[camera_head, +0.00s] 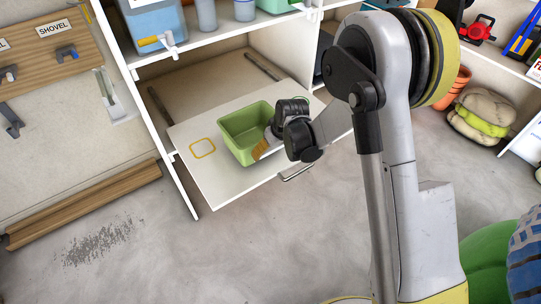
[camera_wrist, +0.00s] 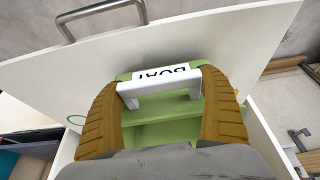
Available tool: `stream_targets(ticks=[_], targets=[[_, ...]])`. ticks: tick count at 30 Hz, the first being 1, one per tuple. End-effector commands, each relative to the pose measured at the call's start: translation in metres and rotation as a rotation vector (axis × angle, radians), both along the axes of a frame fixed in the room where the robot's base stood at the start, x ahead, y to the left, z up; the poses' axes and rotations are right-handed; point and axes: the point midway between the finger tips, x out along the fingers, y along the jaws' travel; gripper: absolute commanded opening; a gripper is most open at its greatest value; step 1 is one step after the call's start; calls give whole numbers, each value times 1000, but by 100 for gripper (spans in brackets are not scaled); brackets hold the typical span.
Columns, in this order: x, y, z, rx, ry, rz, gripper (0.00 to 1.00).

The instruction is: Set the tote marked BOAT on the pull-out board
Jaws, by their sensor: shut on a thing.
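The green tote (camera_head: 238,128) is at the white pull-out board (camera_head: 232,188) of the shelf unit. I cannot tell whether its base touches the board or hangs just above it. In the wrist view the tote (camera_wrist: 160,132) shows a white handle (camera_wrist: 160,84) with a BOAT label, upside down in the picture. My gripper (camera_head: 262,148) is at the tote's right-front side; in the wrist view its two tan ribbed fingers (camera_wrist: 162,88) are closed on the handle from both sides. The fingers and wrist hide part of the tote.
A shelf with a blue bin (camera_head: 155,28) is above. A wooden panel labelled SHOVEL (camera_head: 50,50) is at the left.

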Motion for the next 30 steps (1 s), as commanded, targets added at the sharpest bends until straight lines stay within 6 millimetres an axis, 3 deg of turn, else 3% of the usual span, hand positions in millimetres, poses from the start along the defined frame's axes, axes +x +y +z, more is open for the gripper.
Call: stream_targets(ticks=[1, 3, 14, 15, 16, 25, 30], targets=[[0, 0, -14, 1, -1, 0, 46], [0, 0, -24, 1, -1, 0, 46], [0, 0, -26, 1, -1, 0, 46], [0, 0, -26, 0, 0, 0, 96], [0, 0, -26, 0, 0, 0, 100], [0, -1, -21, 0, 0, 0, 100], [-9, -6, 6, 0, 0, 0, 100]])
